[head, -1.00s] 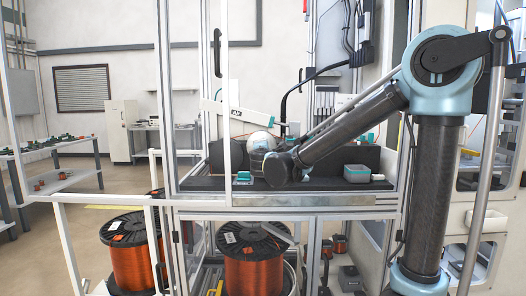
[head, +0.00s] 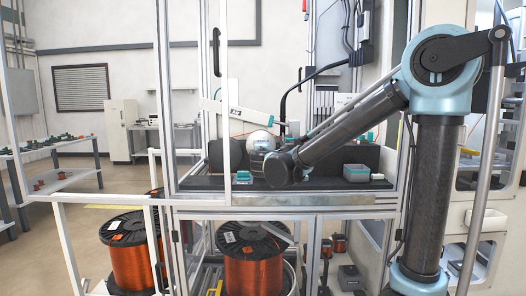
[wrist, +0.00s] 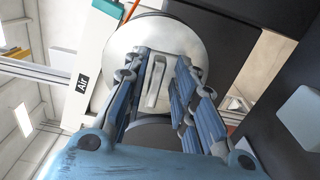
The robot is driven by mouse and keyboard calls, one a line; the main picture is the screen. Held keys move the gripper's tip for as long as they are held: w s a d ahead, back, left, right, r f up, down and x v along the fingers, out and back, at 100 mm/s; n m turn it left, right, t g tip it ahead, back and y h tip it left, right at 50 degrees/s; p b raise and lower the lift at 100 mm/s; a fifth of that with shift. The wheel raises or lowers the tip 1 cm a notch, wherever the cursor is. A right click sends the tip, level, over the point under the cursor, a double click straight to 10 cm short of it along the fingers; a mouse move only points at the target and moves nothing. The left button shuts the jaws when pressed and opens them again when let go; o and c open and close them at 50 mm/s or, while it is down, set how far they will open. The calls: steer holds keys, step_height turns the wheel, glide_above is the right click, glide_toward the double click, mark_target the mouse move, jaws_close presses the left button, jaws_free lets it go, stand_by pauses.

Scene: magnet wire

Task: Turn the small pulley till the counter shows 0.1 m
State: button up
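The small pulley shows as a round silver disc (wrist: 125,45) with a raised bar (wrist: 155,84) across its face in the wrist view. In the head view the disc (head: 261,139) is partly hidden by my arm's end. My gripper (wrist: 163,60) faces the disc, its two blue-grey fingers on either side of the bar. Narrow gaps show between fingers and bar, so it looks open, not clamped. I cannot tell whether the fingertips touch the disc. No counter reading is legible in either view.
A white arm marked "Air" (wrist: 82,85) lies left of the disc. A dark block (wrist: 225,35) is to its right. In the head view a grey-teal box (head: 356,173) and a small teal item (head: 243,177) rest on the dark bench. Frame posts surround the bench. Copper wire spools (head: 253,265) stand below.

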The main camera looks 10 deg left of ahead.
steer(key=shift+a, duration=0.1)
steer(key=shift+s, duration=0.1)
steer(key=v, duration=1.1)
steer(key=shift+s+d, duration=0.25)
steer(key=shift+s, duration=0.1)
